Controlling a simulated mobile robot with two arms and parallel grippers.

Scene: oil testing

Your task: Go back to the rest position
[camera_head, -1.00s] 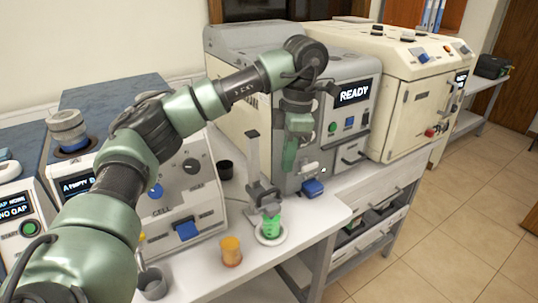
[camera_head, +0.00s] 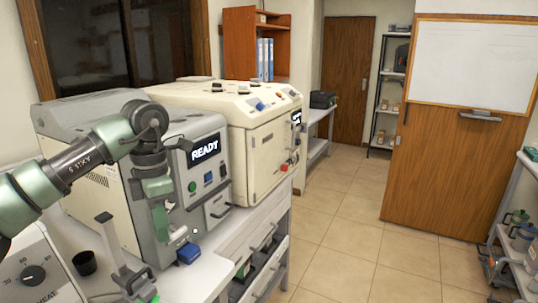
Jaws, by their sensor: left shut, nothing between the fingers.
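My left arm comes in from the left and bends down in front of the grey READY machine (camera_head: 215,190). My left gripper (camera_head: 161,226) hangs downward, shut and empty, above the bench and in front of the machine's left part. The machine's body is close behind it; I cannot tell the exact gap.
A grey upright stand (camera_head: 113,255) is just left of my left gripper. A dark cup (camera_head: 84,263) and a dial machine (camera_head: 35,277) are at lower left. A cream machine (camera_head: 262,150) stands farther back. The tiled floor (camera_head: 350,235) on the right is clear.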

